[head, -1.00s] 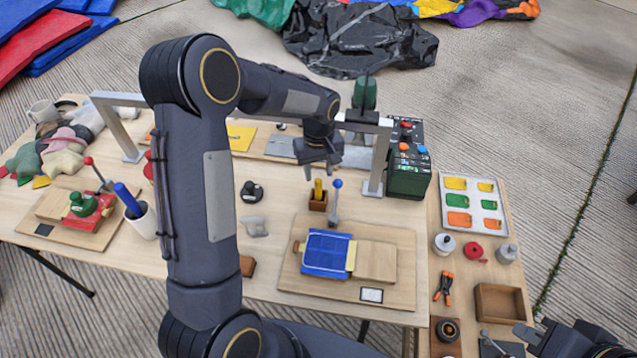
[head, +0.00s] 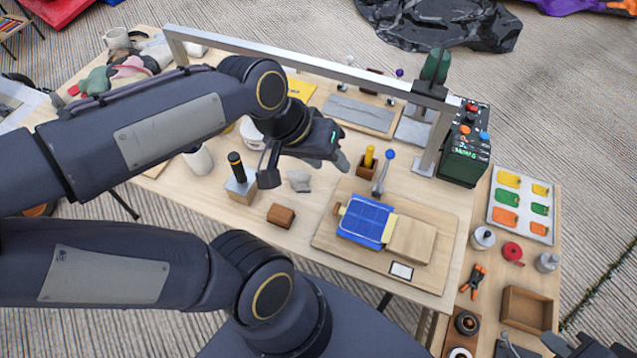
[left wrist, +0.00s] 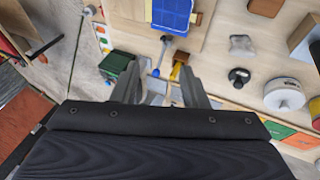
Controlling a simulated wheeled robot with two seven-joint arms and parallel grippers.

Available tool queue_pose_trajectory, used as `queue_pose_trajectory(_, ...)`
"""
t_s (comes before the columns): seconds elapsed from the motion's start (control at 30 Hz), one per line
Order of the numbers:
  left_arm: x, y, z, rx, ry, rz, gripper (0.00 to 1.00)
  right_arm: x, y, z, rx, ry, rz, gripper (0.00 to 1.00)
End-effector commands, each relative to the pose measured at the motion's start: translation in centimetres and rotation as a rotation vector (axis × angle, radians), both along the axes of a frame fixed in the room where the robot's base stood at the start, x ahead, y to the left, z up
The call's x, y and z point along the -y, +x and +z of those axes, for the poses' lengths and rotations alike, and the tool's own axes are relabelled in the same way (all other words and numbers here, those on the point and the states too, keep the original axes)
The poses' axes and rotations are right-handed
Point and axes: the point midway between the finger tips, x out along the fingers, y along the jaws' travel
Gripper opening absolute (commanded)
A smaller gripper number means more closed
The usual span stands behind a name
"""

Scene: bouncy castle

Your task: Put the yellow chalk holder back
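The yellow chalk holder (head: 369,155) stands upright in a small wooden block (head: 367,170) on the table, behind the board with the blue slate. It also shows in the left wrist view (left wrist: 178,70), partly hidden by a finger. My left gripper (head: 306,172) is open and looks empty, to the left of the chalk holder and apart from it in the head view. In the left wrist view its two spread fingers (left wrist: 161,68) show. My right gripper (head: 580,347) is cut off at the bottom right corner, and its fingers are unclear.
A lever with a blue knob (head: 389,157) stands close right of the chalk holder. A metal frame (head: 300,62) spans the table behind it, beside a green control box (head: 466,155). A black-handled tool on a block (head: 238,175) and a brown block (head: 281,215) are to the left.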

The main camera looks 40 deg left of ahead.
Motion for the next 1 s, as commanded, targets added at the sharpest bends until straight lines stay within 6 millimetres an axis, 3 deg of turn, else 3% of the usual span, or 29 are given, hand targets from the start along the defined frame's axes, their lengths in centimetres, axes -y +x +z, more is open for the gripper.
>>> queue_pose_trajectory(0.1, 1.1, -2.9, -0.5, 0.087, 0.002, -0.052, 0.40, 0.0, 0.0, 0.0, 0.000, 0.000, 0.000, 0.00)
queue_pose_trajectory(0.23, 1.8, -4.4, -1.1, 0.133, 0.007, -0.088, 0.40, 0.0, 0.0, 0.0, 0.000, 0.000, 0.000, 0.00)
queue_pose_trajectory(1.0, 1.9, -4.7, -1.3, 0.145, 0.010, -0.098, 0.40, 0.0, 0.0, 0.0, 0.000, 0.000, 0.000, 0.00)
